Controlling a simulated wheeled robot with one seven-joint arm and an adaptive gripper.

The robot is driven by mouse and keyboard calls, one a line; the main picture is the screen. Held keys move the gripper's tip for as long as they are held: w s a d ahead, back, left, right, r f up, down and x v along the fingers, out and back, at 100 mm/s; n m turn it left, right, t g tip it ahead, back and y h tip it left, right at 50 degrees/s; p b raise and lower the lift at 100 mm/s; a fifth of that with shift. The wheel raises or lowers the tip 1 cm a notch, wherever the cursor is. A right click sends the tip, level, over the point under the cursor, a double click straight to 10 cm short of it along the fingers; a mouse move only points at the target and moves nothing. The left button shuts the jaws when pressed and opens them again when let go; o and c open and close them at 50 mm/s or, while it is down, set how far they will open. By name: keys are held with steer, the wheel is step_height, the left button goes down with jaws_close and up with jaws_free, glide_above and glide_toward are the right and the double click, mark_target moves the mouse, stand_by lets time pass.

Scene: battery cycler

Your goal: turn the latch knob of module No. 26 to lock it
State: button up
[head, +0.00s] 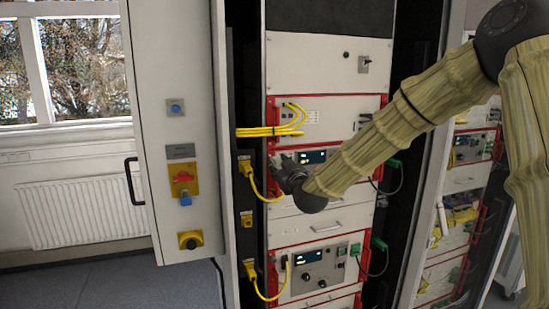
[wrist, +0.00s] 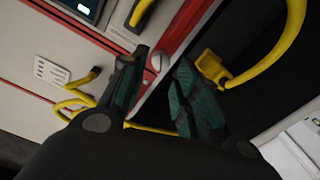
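My gripper (wrist: 162,65) shows its two dark, green-padded fingers spread apart in the wrist view. A small round grey latch knob (wrist: 157,62) sits on a red frame edge, seen between the fingertips and nearer the left finger. I cannot tell whether a finger touches it. In the head view my gripper (head: 280,166) is at the left edge of a red-framed module with a lit display (head: 312,157). My gripper and wrist hide that module's left side and the knob there. No module number is legible, so I cannot confirm which is No. 26.
Yellow cables (head: 285,131) loop from the module above. A yellow plug (head: 246,168) and its cable hang close left of my gripper; a yellow connector also shows in the wrist view (wrist: 211,66). The open cabinet door (head: 180,130) stands left. Another displayed module (head: 315,268) is below.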

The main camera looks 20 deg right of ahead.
mark_target(274, 161)
steer(key=shift+w+a+p, duration=0.1)
steer(key=shift+w+p, duration=1)
steer(key=shift+w, duration=1.35)
jaws_close()
